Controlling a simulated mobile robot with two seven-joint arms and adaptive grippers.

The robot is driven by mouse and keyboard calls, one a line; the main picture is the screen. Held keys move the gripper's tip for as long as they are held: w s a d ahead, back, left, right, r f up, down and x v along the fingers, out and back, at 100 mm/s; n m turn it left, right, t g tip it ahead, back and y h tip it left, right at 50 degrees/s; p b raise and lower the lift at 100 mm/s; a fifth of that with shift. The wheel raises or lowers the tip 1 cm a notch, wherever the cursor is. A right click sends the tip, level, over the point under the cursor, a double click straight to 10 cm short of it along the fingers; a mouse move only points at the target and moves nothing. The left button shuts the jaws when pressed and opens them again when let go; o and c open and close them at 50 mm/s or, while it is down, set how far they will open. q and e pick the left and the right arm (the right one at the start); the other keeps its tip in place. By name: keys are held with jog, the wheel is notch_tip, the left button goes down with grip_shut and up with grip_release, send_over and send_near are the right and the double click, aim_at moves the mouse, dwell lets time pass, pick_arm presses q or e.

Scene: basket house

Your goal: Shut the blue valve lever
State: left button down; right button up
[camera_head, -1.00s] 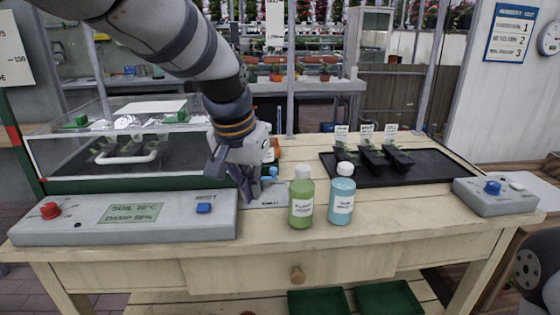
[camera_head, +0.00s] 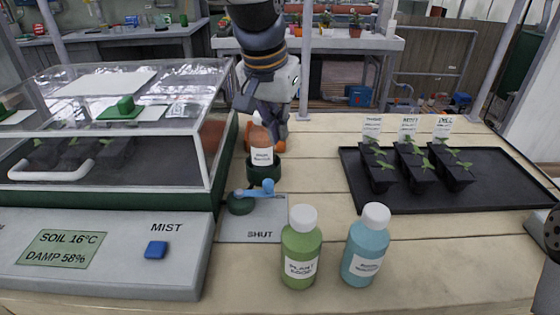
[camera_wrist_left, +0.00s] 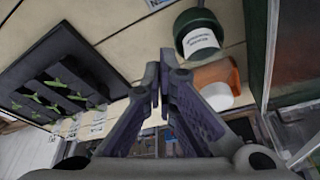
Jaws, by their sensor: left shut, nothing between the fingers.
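The blue valve lever (camera_head: 256,190) sits on a round dark-green hub (camera_head: 240,205) on a grey plate (camera_head: 236,230). It points right and slightly away from its hub, above the plate's printed word SHUT. My left gripper (camera_head: 264,108) is behind an orange-brown bottle (camera_head: 261,142), apart from the lever; the bottle partly hides its fingers. In the left wrist view the fingers (camera_wrist_left: 159,66) are together and empty, and I cannot make out the lever.
A clear-lidded propagator (camera_head: 208,150) and a control box (camera_head: 185,275) are left of the lever. A green bottle (camera_head: 301,250) and a blue bottle (camera_head: 365,248) stand in front to the right. A black tray (camera_head: 490,195) with seedling pots is further right.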

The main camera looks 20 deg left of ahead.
pick_arm(q)
jog(key=b+x, duration=0.1)
jog(key=x, duration=0.9)
jog(key=shift+s, duration=0.15)
jog(key=s, duration=0.1)
jog(key=r+p, duration=0.1)
jog(key=s, duration=0.1)
jog(key=shift+s+a+r, duration=0.2)
jog(key=shift+s+a, duration=0.05)
jog(key=shift+s, duration=0.1)
jog(key=shift+s+a, duration=0.1)
jog(key=shift+s, duration=0.25)
jog(key=shift+f, duration=0.35)
jog(key=shift+s, duration=0.1)
pick_arm(e)
jog(key=shift+w+r, duration=0.2)
jog(key=shift+w, duration=0.1)
